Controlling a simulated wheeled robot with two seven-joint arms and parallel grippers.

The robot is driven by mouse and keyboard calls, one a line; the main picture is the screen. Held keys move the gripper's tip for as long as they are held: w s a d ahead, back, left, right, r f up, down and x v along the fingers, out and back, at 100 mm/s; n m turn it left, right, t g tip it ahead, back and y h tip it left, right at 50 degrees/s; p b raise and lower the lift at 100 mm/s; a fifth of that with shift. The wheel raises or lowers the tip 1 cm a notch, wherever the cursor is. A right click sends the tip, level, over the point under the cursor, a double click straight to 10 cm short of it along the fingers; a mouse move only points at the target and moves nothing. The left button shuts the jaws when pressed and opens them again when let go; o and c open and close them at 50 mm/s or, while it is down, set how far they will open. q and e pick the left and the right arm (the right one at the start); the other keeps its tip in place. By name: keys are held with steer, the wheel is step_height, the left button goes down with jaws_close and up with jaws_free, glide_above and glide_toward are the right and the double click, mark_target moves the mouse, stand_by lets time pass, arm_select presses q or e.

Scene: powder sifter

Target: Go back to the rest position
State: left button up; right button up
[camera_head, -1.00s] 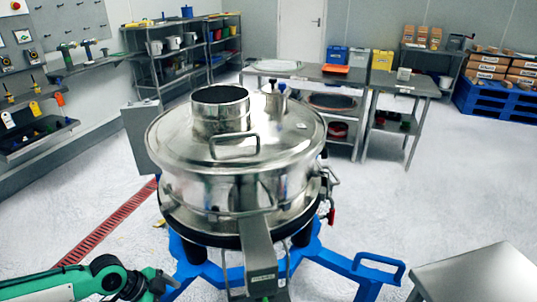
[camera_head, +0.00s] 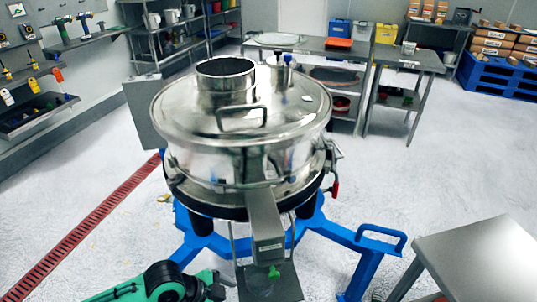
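The powder sifter (camera_head: 190,150) is a large round steel drum with a domed lid, a wide open inlet collar on top and a lid handle. Its outlet spout (camera_head: 266,225) points toward me and down. My green and black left arm comes in at the bottom left. Its end, with my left gripper (camera_head: 213,287), is beside the blue base, left of the container. Its fingers are too small and dark to read. My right arm is not in view.
The sifter stands on a blue frame (camera_head: 340,239) with a handle at right. A steel table (camera_head: 482,262) is at lower right. Steel benches (camera_head: 345,55) and blue pallets (camera_head: 498,75) stand behind. A red floor grate (camera_head: 85,225) runs at left.

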arm_select(q)
steer(key=s+a+n+t+y, duration=0.2)
steer(key=s+a+n+y, duration=0.5)
steer(key=s+a+n, duration=0.7)
step_height(320, 180, down, 29)
steer(key=g+p, duration=0.1)
steer(key=p, duration=0.3)
steer(key=s+a+f+g+p, duration=0.1)
steer(key=s+a+f+p, duration=0.1)
steer(key=s+f, duration=1.3)
steer(key=s+p, duration=0.1)
steer(key=s, duration=0.2)
steer(key=shift+a+f, duration=0.35)
steer(key=shift+a, duration=0.05)
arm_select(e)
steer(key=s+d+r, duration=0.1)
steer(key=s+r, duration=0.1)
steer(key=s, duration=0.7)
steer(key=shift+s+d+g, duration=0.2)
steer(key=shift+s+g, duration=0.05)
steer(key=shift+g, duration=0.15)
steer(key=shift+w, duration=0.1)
